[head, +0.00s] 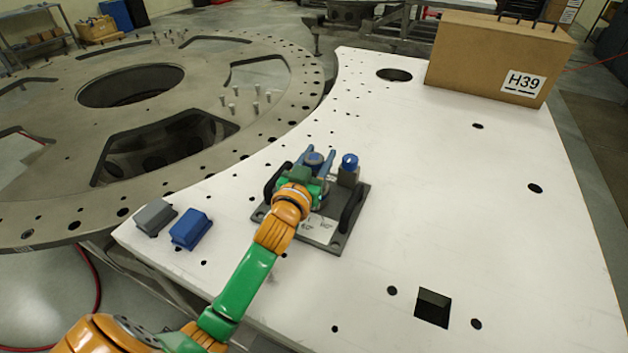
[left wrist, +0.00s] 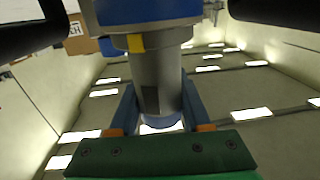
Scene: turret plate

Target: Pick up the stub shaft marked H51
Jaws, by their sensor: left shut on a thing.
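My left gripper (head: 316,165) is over the dark fixture plate (head: 338,243), with its blue fingers on either side of a blue-topped shaft (head: 314,157). In the left wrist view, the fingers (left wrist: 160,112) are shut on a grey cylindrical shaft (left wrist: 153,75) that has a yellow mark and joins a wide blue part. I cannot read an H51 mark on it. Whether the shaft is clear of the fixture cannot be told. A white label (head: 318,228) on the plate is too small to read. My right gripper is not in view.
Black handles (head: 352,205) flank the plate, and a blue knob (head: 349,161) stands beside the gripper. A grey block (head: 155,216) and a blue block (head: 191,229) lie left. A box marked H39 (head: 470,62) stands back right. The white table's right side is mostly clear, with holes.

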